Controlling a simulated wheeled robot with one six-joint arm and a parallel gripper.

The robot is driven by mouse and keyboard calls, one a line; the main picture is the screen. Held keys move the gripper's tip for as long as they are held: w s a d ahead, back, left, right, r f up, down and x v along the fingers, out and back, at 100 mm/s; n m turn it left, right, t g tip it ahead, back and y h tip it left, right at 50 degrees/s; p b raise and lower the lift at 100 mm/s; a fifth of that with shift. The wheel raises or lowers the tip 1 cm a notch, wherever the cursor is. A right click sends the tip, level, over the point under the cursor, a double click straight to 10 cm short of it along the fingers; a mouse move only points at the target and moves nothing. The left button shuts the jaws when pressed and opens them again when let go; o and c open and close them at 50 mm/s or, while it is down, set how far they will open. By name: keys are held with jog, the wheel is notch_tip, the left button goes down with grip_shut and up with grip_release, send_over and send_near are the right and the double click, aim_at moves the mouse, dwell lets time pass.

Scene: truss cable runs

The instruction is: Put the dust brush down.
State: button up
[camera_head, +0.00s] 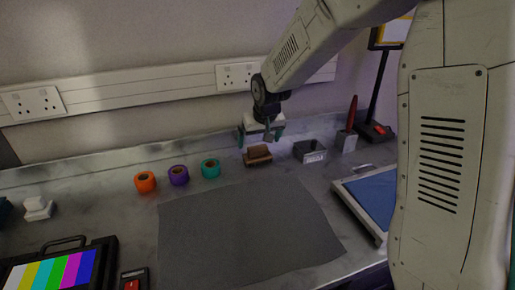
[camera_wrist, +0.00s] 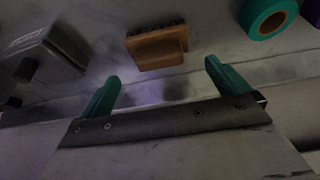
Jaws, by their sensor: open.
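The dust brush (camera_head: 257,155) has a brown wooden block and lies on the grey bench near the wall. It also shows in the wrist view (camera_wrist: 158,50), with a row of bristles along one edge. My gripper (camera_head: 262,134) is above and slightly behind the brush, with its green fingers spread. In the wrist view my gripper (camera_wrist: 165,85) has nothing between its fingertips, and the brush is apart from them.
Orange (camera_head: 145,182), purple (camera_head: 178,175) and teal (camera_head: 210,168) tape rolls stand left of the brush. A dark box (camera_head: 309,151) and a red-handled tool (camera_head: 349,127) are to its right. A dark mat (camera_head: 245,232) lies in front, bare. The socket trunking (camera_head: 150,90) runs along the wall behind.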

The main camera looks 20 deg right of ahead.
jog(key=s+d+r+g, duration=0.1)
jog(key=s+r, duration=0.5)
jog(key=s, duration=0.3)
jog(key=s+d+r, duration=0.1)
jog(key=s+r, duration=0.4)
jog(key=s, duration=0.3)
jog(key=s+d+g, duration=0.1)
jog(key=s+g, duration=0.1)
jog(key=s, duration=1.9)
jog(key=shift+r, duration=0.2)
